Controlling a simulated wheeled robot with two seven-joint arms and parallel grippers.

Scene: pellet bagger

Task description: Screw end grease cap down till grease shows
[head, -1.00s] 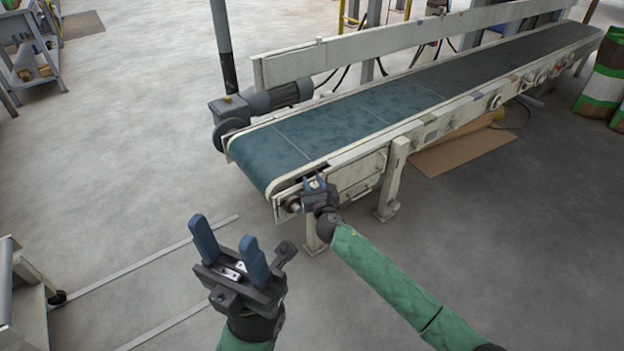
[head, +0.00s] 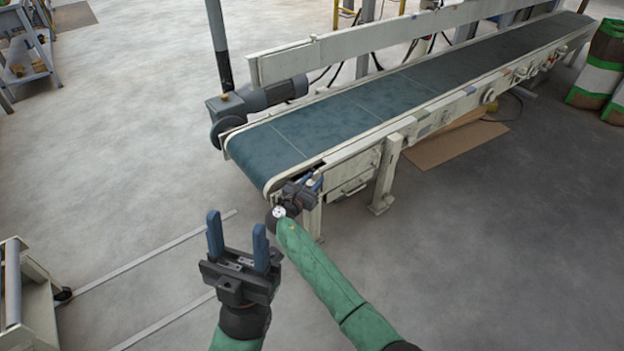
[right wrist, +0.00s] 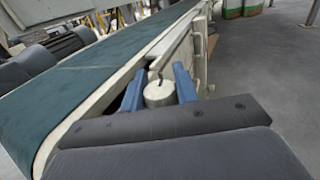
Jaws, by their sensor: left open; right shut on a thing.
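The end grease cap (right wrist: 158,95) is a pale, round, short cylinder at the near end of the conveyor's side frame. In the right wrist view it sits between the two blue fingers of my right gripper (right wrist: 170,88). In the head view my right gripper (head: 308,182) is at the conveyor's near corner, shut on the cap, which it mostly hides there. I cannot make out any grease. My left gripper (head: 237,224) is open and empty, fingers pointing up, in front of the conveyor's end and apart from it.
The conveyor (head: 340,112) with its dark green belt runs to the back right. A motor (head: 262,98) is on its far side. A cart (head: 25,295) stands at lower left, cardboard (head: 455,142) lies beneath the conveyor, and sacks (head: 600,75) stand at right. The floor in front is clear.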

